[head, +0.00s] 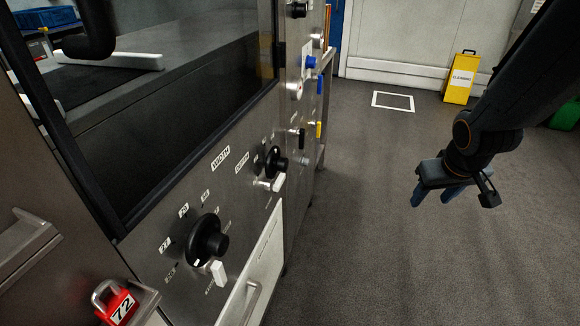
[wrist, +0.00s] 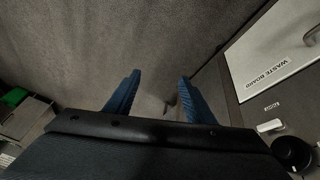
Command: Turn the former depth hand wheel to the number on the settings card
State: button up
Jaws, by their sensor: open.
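Two black hand wheels sit on the steel machine front in the head view: a nearer, larger-looking one (head: 207,240) and a farther one (head: 273,162). The nearer wheel has small number labels around it and a white lever below it. A WIDTH label (head: 220,158) is up and right of it; a smaller label (head: 242,163) by the farther wheel is hard to read, possibly DEPTH. I cannot make out a settings card. My gripper (head: 436,196) is open and empty over the floor, well right of both wheels. In the wrist view its blue fingers (wrist: 159,78) are apart; one black wheel (wrist: 292,153) shows lower right.
A white WASTE BOARD panel (wrist: 285,50) is on the machine beside the wheels. A red lock marked 72 (head: 118,306) hangs at the lower left. Coloured knobs (head: 310,62) run up the machine's far edge. A yellow sign (head: 461,78) stands by the back wall. The floor between is clear.

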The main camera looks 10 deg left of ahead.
jog(key=w+a+f+n+t+y, duration=0.15)
jog(key=w+a+n+y, duration=0.25)
jog(key=w+a, duration=0.4)
jog(key=w+a+f+n+t+y, duration=0.1)
jog(key=w+a+n+t+y, duration=0.1)
jog(key=w+a+n+y, duration=0.4)
jog(key=n+g+y, duration=0.4)
jog(key=g+y, duration=0.3)
jog(key=y, duration=0.1)
send_near(277, 163)
jog(key=w+a+f+p, duration=0.1)
jog(key=a+p, duration=0.1)
jog(key=a, duration=0.4)
jog(key=shift+w+f, duration=0.4)
jog(key=c, duration=1.1)
